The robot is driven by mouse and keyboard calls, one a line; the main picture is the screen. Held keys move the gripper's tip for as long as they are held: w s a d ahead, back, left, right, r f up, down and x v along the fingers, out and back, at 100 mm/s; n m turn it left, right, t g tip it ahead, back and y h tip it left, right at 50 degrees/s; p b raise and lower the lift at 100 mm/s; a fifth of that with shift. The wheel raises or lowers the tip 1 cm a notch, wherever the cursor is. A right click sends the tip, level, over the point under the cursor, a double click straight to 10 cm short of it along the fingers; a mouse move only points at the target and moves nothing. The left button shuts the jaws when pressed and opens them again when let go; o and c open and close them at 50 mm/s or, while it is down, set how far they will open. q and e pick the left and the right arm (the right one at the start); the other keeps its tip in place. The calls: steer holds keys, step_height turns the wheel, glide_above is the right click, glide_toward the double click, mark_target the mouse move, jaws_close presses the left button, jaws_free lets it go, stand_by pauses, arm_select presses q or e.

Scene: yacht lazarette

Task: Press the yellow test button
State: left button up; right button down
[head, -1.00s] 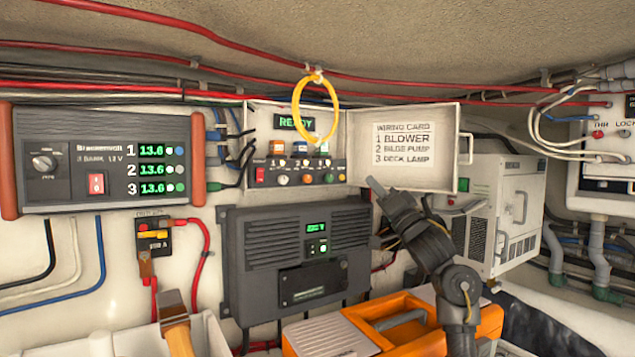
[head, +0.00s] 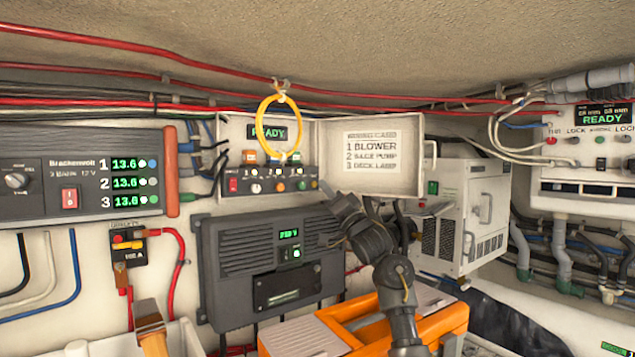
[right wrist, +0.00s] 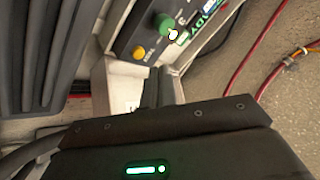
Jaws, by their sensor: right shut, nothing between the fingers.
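The yellow test button (head: 314,184) is small and round. It sits at the right end of the lower control row on the open white panel box (head: 223,132). In the right wrist view the yellow button (right wrist: 139,53) shows below a green knob (right wrist: 165,25). My right gripper (head: 326,187) is shut and empty, its tip just right of the button in the head view. In the right wrist view my shut fingers (right wrist: 158,88) are close to the panel's edge, slightly off the button. I cannot tell any contact; a gap appears. My left gripper is out of view.
A yellow ring (head: 261,127) hangs in front of the panel box. The open lid (head: 372,182) with its wiring card stands right of it. A grey charger (head: 225,250) is below, and an orange case (head: 440,325) lies lower right.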

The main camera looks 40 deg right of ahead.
mark_target(314, 184)
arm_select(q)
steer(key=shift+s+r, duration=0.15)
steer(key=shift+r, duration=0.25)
arm_select(e)
steer(key=shift+w+d, duration=0.1)
steer(key=shift+w, duration=0.7)
steer(key=shift+s+d, duration=0.1)
arm_select(q)
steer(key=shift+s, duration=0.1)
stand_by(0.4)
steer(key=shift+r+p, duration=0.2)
steer(key=shift+p, duration=0.2)
arm_select(e)
steer(key=shift+w+r, duration=0.1)
steer(key=shift+w, duration=0.1)
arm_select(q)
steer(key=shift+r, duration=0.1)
arm_select(e)
steer(key=shift+w, duration=0.3)
